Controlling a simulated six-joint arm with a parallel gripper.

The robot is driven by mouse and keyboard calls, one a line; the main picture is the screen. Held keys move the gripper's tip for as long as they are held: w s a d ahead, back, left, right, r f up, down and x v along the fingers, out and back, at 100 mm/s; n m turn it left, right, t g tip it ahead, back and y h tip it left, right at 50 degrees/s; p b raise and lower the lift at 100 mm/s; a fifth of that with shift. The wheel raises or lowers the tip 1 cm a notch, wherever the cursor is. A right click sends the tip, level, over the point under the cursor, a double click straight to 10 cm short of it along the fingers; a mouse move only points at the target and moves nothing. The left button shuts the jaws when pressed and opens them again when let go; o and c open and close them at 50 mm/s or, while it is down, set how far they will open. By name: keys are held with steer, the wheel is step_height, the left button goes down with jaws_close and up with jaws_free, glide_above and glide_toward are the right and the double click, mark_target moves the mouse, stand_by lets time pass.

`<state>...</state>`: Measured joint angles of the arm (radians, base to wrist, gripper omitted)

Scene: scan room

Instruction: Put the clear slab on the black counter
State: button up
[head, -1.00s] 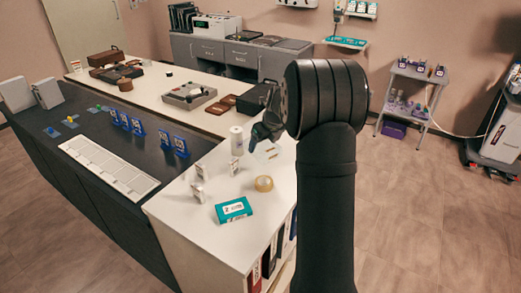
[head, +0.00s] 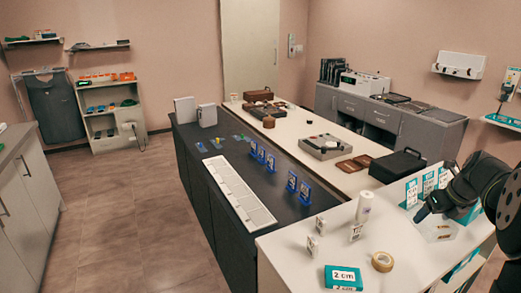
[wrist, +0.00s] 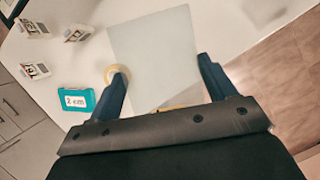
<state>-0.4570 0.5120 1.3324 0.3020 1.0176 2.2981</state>
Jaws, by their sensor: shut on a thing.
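My gripper (head: 422,214) is over the near right end of the white counter. It is shut on the clear slab (head: 438,229), a thin see-through sheet. In the wrist view the slab (wrist: 155,55) lies between the two fingers of my gripper (wrist: 162,70) and reaches out beyond them. I cannot tell whether the slab touches the white top. The black counter (head: 195,137) is the dark top to the left, running away along the white counter.
The white counter (head: 300,262) holds a tape roll (head: 382,261), a teal "2 cm" box (head: 343,278), a white cylinder (head: 365,206) and small cards. On the black counter stand a long white tray (head: 238,192) and several blue holders (head: 292,182).

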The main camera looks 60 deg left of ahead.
mark_target(434, 217)
step_height(434, 217, up, 4)
steer(key=shift+f, duration=0.1)
steer(key=s+a+r+n, duration=0.1)
steer(key=a+n, duration=0.2)
steer(key=a, duration=1.9)
steer(key=s+a+f+n+g, duration=0.1)
steer(key=s+a, duration=0.4)
steer(key=a, duration=0.4)
steer(key=s+a+n+g, duration=0.1)
steer(key=s+a, duration=0.5)
steer(key=a, duration=0.2)
step_height(434, 217, down, 14)
steer(key=f, duration=0.1)
steer(key=shift+y, duration=0.3)
steer(key=s+a+f, duration=0.2)
steer(key=a, duration=0.1)
steer(key=s+a+f, duration=0.2)
steer(key=a, duration=0.1)
steer(key=s+a+f, duration=0.1)
steer(key=a+f, duration=0.1)
steer(key=a, duration=0.1)
steer(key=shift+s+a+f, duration=0.1)
steer(key=shift+s+f, duration=0.15)
steer(key=shift+s, duration=0.15)
steer(key=shift+s+a+f, duration=0.15)
steer(key=shift+a+f, duration=0.05)
steer(key=shift+f, duration=1.95)
steer(key=shift+f, duration=0.1)
